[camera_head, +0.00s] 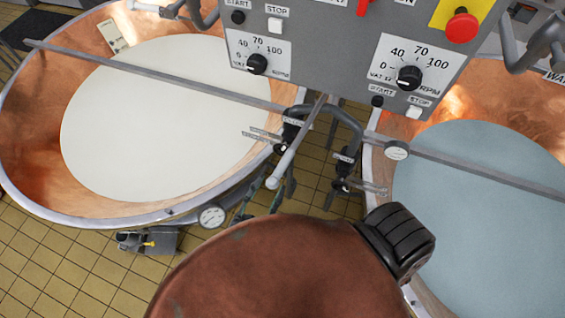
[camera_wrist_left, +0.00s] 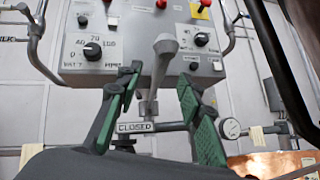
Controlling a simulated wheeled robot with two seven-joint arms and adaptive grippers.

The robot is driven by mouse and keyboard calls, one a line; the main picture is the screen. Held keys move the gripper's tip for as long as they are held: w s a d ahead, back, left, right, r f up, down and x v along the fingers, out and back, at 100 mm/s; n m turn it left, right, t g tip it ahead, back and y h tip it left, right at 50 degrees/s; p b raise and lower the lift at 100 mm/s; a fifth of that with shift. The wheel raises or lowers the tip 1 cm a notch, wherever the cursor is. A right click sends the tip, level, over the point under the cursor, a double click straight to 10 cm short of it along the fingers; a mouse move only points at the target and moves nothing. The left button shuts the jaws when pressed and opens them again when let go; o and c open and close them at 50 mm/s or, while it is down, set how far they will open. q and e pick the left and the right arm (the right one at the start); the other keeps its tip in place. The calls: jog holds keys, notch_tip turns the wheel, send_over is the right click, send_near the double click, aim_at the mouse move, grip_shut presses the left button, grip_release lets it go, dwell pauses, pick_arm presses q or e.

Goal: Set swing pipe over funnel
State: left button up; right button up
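The swing pipe (camera_head: 298,145) is a pale grey tube hanging down from the pipework between the two vats, below the control panel. In the left wrist view the swing pipe (camera_wrist_left: 162,62) points toward the camera, in line with the gap between my fingers. My left gripper (camera_head: 277,180) is at the pipe's lower end. In the left wrist view its green-padded fingers (camera_wrist_left: 160,84) are wide apart, with nothing clamped. Whether they touch the pipe I cannot tell. I cannot make out a funnel in either view. My right gripper is not in view.
A copper vat of white liquid (camera_head: 38,125) stands left, another of grey-blue liquid (camera_head: 378,180) right. The control panel (camera_head: 325,60) hangs above. A CLOSED sign (camera_wrist_left: 135,127) and gauge (camera_wrist_left: 231,129) sit low. A large reddish-brown rounded shape fills the bottom foreground and hides the floor there.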

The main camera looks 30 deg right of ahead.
aim_at(283, 166)
pick_arm(q)
jog(key=shift+n, duration=0.6)
jog(key=p+x, duration=0.3)
jog(key=x, duration=0.4)
jog(key=shift+d+r, duration=0.2)
jog(key=shift+d, duration=0.15)
jog(key=shift+c, duration=0.3)
grip_shut()
